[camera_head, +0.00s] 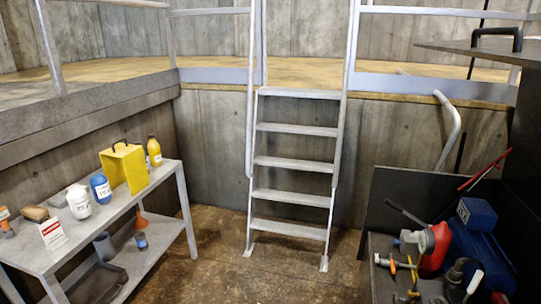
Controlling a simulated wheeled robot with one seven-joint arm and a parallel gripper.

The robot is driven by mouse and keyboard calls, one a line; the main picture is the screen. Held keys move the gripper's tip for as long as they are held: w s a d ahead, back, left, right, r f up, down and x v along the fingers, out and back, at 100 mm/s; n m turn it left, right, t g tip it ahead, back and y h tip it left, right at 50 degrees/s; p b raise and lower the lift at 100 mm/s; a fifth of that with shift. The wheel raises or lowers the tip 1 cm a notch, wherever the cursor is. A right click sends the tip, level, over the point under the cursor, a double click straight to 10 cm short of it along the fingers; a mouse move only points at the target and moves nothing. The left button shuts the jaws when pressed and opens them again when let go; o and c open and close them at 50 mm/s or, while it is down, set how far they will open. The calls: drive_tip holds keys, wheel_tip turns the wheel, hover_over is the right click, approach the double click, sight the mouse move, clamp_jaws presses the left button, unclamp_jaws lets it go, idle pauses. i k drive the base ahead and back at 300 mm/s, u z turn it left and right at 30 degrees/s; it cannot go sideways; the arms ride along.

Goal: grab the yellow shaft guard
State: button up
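The yellow shaft guard (136,168) is a bright yellow, box-like piece with an open side. It stands upright on the top of the grey metal table (57,259) at the left, near the back edge. A dark handle shows at its top. A blue-labelled bottle (101,189) stands just left of it, and a yellow bottle (154,151) stands just behind it on the right. My gripper is not in view.
A white jar (78,202), a warning sign (52,233) and small items share the tabletop. An orange funnel (140,219) is on the lower shelf. A metal ladder (295,165) stands in the middle. Machinery (478,245) fills the right. Floor between is clear.

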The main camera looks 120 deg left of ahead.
sight(121, 163)
drive_tip(key=i, duration=0.3)
drive_tip(key=u, duration=4.85)
drive_tip(key=i, duration=0.5)
drive_tip(key=z, duration=0.45)
drive_tip(key=i, duration=1.35)
drive_tip(key=z, duration=0.2)
drive_tip(key=i, duration=1.6)
drive_tip(key=u, duration=1.1)
drive_tip(key=i, duration=0.85)
drive_tip(key=u, duration=0.5)
